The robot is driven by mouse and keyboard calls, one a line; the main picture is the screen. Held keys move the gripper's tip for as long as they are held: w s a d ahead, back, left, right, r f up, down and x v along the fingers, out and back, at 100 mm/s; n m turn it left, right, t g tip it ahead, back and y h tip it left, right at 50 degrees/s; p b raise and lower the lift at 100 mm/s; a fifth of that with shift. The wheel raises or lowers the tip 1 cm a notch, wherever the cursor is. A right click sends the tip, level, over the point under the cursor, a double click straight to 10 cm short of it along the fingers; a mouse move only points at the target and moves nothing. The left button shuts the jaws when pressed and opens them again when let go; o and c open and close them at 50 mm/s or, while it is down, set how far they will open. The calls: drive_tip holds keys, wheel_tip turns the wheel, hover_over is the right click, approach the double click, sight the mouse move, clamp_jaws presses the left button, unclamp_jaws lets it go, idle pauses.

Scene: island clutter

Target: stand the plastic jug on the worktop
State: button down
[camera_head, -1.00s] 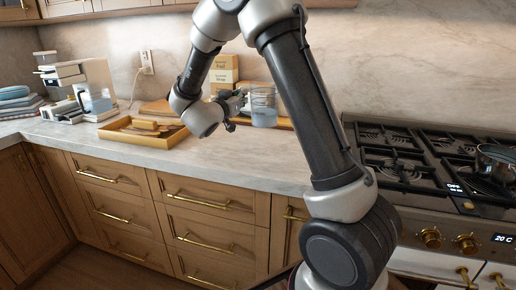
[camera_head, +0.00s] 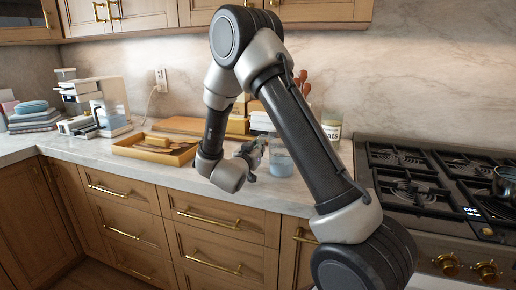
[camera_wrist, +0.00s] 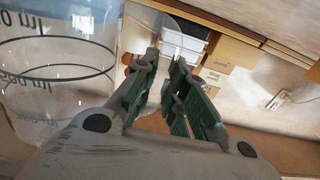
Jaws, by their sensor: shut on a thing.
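The plastic jug (camera_head: 281,160) is clear, with a bluish tint low down, and looks upright over the front part of the worktop (camera_head: 225,190). Its base is at or very near the surface; I cannot tell if it touches. My gripper (camera_head: 260,148) is at the jug's left side, shut on it. In the wrist view the jug's clear wall (camera_wrist: 60,70), with dark printed marks and rings, fills the left. The gripper's fingers (camera_wrist: 165,85) are close together beside the wall; the clear part between them is hard to make out.
A wooden tray (camera_head: 187,160) with items lies to the left. Boards (camera_head: 190,126) and boxes stand behind, and a labelled jar (camera_head: 332,124) stands behind my arm. The gas hob (camera_head: 425,185) is to the right. Worktop in front of the tray is clear.

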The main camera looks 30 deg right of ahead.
drive_tip(key=c, duration=1.5)
unclamp_jaws()
drive_tip(key=shift+f, duration=0.1)
drive_tip(key=shift+o, duration=0.2)
